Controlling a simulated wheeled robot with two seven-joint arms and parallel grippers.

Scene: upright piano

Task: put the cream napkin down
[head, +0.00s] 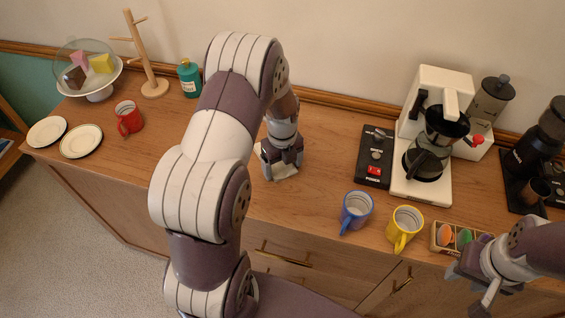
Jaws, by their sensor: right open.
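The cream napkin (285,172) is a small pale patch at the fingers of my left gripper (282,163), low over the middle of the wooden counter top. The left gripper points down, with a finger on either side of the napkin, and is shut on it. The gripper hides much of the napkin, and I cannot tell whether it touches the wood. My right gripper (470,290) is open and empty at the lower right, in front of the counter's front edge.
Free wood (225,170) surrounds the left gripper. A black control panel (375,158), coffee machine (425,185), blue mug (356,210), yellow mug (405,228) and pod box (445,238) stand to the right. A red mug (128,118), plates (81,141), mug tree (153,88) and green jar (189,80) stand left.

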